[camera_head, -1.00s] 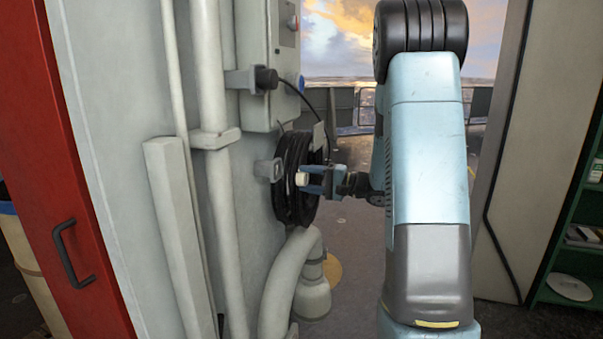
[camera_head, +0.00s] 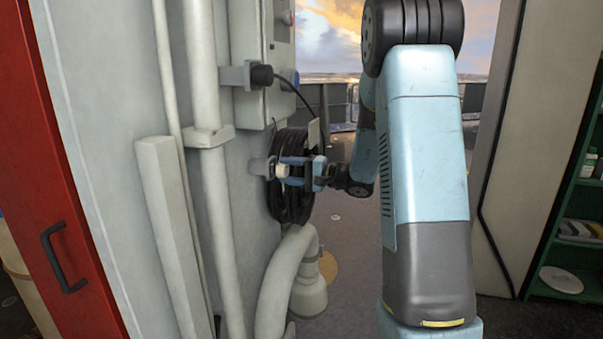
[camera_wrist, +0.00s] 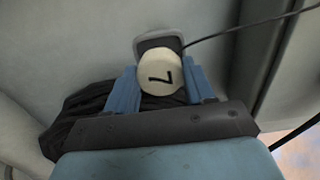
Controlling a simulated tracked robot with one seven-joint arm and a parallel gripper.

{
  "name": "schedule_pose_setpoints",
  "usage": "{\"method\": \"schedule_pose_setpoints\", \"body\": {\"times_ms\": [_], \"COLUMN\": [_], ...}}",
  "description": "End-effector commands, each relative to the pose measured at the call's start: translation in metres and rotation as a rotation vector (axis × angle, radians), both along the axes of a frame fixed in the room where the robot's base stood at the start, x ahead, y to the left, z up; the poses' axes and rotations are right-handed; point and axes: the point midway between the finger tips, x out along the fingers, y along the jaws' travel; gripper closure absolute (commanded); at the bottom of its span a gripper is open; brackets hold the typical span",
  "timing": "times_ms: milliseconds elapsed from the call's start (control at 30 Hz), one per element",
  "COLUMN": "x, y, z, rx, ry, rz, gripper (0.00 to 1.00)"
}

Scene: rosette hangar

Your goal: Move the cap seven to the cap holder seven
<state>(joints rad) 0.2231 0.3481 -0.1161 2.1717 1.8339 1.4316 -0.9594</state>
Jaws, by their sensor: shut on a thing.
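My gripper (camera_head: 287,171) has blue fingers and is shut on the cap seven (camera_head: 282,171), a small whitish round piece. The wrist view shows the cap (camera_wrist: 160,74) between the blue fingers, with a dark "7" on its face. Just beyond the cap is a grey bracket (camera_head: 258,166) on the wall, which also shows in the wrist view (camera_wrist: 158,40). It looks like the cap holder, but I see no number on it. The cap overlaps the bracket in the wrist view; I cannot tell whether they touch.
A black coiled cable (camera_head: 291,205) hangs on the wall right by my gripper. A thick bent pipe (camera_head: 280,275) stands below it. A grey box (camera_head: 262,60) with a dark plug (camera_head: 261,76) is above. Green shelves (camera_head: 570,230) are at right. Open floor lies behind.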

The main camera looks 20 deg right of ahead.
Motion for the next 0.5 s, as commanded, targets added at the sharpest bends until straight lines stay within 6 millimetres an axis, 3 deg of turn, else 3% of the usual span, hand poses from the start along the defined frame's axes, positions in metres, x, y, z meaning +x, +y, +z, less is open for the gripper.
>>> {"method": "schedule_pose_setpoints", "body": {"times_ms": [500], "x": [0.0046], "y": [0.0078], "z": [0.0006], "rx": [0.000], "ry": [0.000], "rz": [0.001], "gripper": [0.95]}}
